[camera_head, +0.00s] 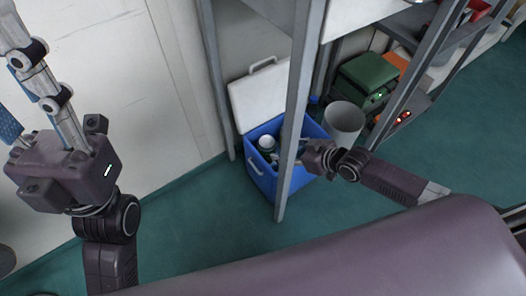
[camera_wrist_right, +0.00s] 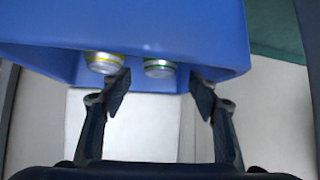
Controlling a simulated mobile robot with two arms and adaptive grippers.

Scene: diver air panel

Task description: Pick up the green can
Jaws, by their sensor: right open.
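A blue cooler (camera_head: 262,178) with its white lid (camera_head: 262,92) open stands on the floor behind a grey post. It holds a can with a white top (camera_head: 266,143) and other items that are hard to make out. In the right wrist view, a can with a green rim (camera_wrist_right: 159,68) shows inside the blue wall, beside a can with a yellow-green rim (camera_wrist_right: 103,62). My right gripper (camera_wrist_right: 158,88) is open and empty, its fingers apart below the green-rimmed can; in the head view it is over the cooler's right side. My left gripper (camera_head: 62,170) is raised at the far left, its fingers unclear.
The grey shelf post (camera_head: 293,110) rises in front of the cooler. A grey bin (camera_head: 343,122) stands just right of the cooler. A green case (camera_head: 367,76) sits on the shelf behind. The green floor (camera_head: 200,225) in front is clear.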

